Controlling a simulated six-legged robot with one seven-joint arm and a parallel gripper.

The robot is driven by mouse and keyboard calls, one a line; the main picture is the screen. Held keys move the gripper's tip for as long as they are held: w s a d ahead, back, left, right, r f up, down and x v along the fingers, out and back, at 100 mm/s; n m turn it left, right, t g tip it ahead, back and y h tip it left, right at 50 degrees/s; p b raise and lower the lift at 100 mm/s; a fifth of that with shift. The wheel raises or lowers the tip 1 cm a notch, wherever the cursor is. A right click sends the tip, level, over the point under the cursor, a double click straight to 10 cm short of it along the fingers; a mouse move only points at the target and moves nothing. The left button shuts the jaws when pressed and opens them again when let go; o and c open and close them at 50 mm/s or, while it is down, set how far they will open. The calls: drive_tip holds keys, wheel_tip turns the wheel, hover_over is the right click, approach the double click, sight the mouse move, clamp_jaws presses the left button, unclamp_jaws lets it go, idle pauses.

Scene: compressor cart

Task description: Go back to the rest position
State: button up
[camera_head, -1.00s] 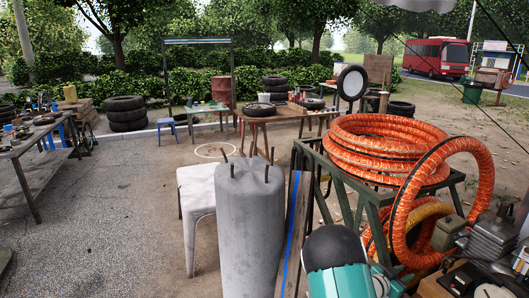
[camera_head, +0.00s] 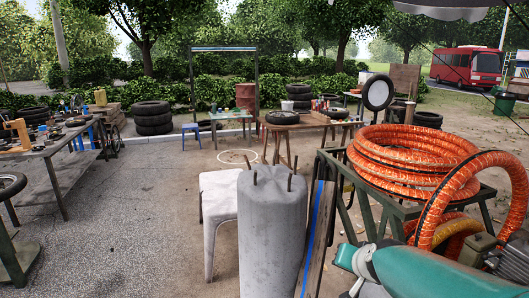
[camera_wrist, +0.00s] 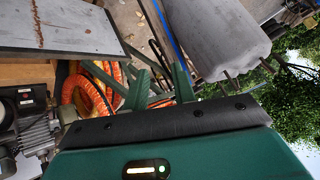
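My gripper (camera_wrist: 161,82) shows in the wrist view with its two dark green fingers spread apart and nothing between them. In the head view the green and dark parts of my own arm (camera_head: 435,270) lie low at the right, in front of the hose cart; the fingertips cannot be made out there. The wrist view is tilted and shows the orange hose (camera_wrist: 82,97) behind the fingers, with the grey concrete post (camera_wrist: 215,38) at the upper right.
The concrete post (camera_head: 272,235) stands in front, beside a white stool (camera_head: 218,195). At the right a green metal cart (camera_head: 350,190) bears coiled orange hose (camera_head: 405,160). A workbench (camera_head: 45,155) stands at the left. Paved ground (camera_head: 140,200) between is clear.

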drive_tip(key=s+a+r+n+g, duration=0.1)
drive_tip(key=s+a+n, duration=0.1)
drive_tip(key=s, duration=0.8)
drive_tip(key=s+a+r+n+g, duration=0.1)
drive_tip(key=s+a+n+g, duration=0.1)
drive_tip(key=s, duration=0.9)
drive_tip(key=shift+a+r+n, duration=0.2)
drive_tip(key=shift+r+n, duration=0.05)
drive_tip(key=shift+n, duration=0.15)
drive_tip(key=shift+d, duration=0.15)
